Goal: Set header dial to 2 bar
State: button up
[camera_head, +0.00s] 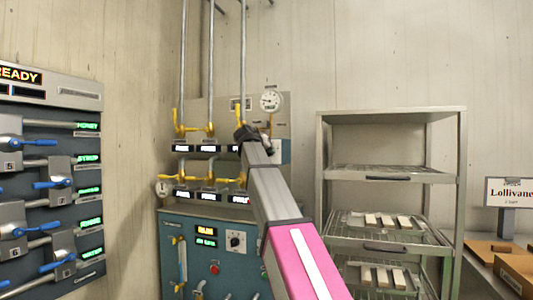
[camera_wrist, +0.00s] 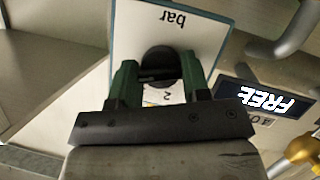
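The header dial shows in the wrist view as a white plate (camera_wrist: 205,30) with a blue-green edge, upside down, printed "bar". Its round black knob (camera_wrist: 160,60) sits between the two green fingers of my gripper (camera_wrist: 160,78). A printed "2" shows just below the knob, between the fingers. The fingers stand apart, one on each side of the knob; whether they press on it I cannot tell. The knob's pointer is not readable. In the head view my dark gripper (camera_head: 246,133) is at the pipe panel and hides the dial's knob.
A round gauge (camera_head: 271,100) is above and right of my gripper. Yellow valve handles (camera_head: 180,129) and steel pipes surround it. A lit label (camera_wrist: 268,102) and a yellow fitting (camera_wrist: 300,150) lie close on the right in the wrist view. A metal rack (camera_head: 390,115) stands to the right.

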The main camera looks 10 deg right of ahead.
jog(key=shift+n, duration=0.3)
jog(key=n+h, duration=0.2)
jog(key=shift+a+n+g, duration=0.1)
jog(key=shift+n+g, duration=0.2)
jog(key=shift+n, duration=0.1)
jog(key=n+h, duration=0.2)
jog(key=n, duration=0.1)
jog(key=shift+f, duration=0.15)
jog(key=n, duration=0.2)
jog(key=n+h, duration=0.1)
jog(key=n, duration=0.1)
jog(key=shift+f+t+h, duration=0.1)
jog(key=shift+t+h, duration=0.2)
jog(key=shift+t, duration=0.1)
jog(key=shift+n+t+h, duration=0.5)
jog(key=shift+n+t, duration=0.2)
jog(key=shift+n, duration=1.4)
jog(key=o, duration=0.9)
